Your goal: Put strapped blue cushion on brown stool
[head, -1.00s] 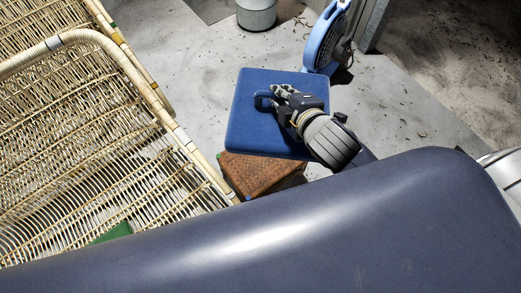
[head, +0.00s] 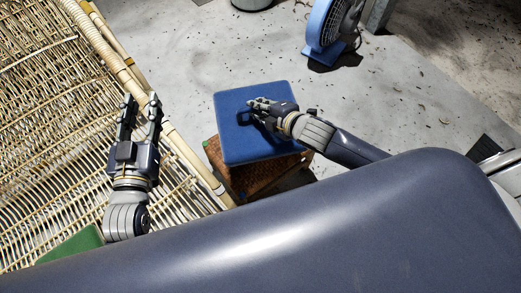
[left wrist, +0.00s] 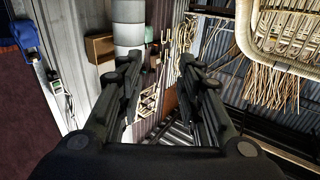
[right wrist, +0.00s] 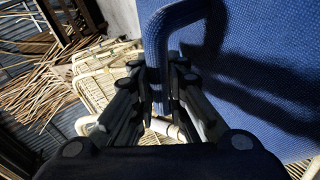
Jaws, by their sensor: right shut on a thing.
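The blue cushion (head: 258,137) is square, with a strap loop on its upper face. In the head view it lies over the brown stool (head: 238,181), covering most of the stool's top; whether it touches the stool I cannot tell. My right gripper (head: 252,110) is shut on the cushion's strap, which also shows between its fingers in the right wrist view (right wrist: 157,50). The cushion fills the right of that view (right wrist: 270,80). My left gripper (head: 141,103) is open and empty, held up at the left over the rattan. Its spread fingers show in the left wrist view (left wrist: 160,75).
A large rattan piece (head: 50,90) with a pale pole frame fills the left side. A blue fan (head: 327,30) stands on the floor behind the cushion. The grey floor (head: 400,90) to the right is mostly clear. A green thing (head: 75,243) is at lower left.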

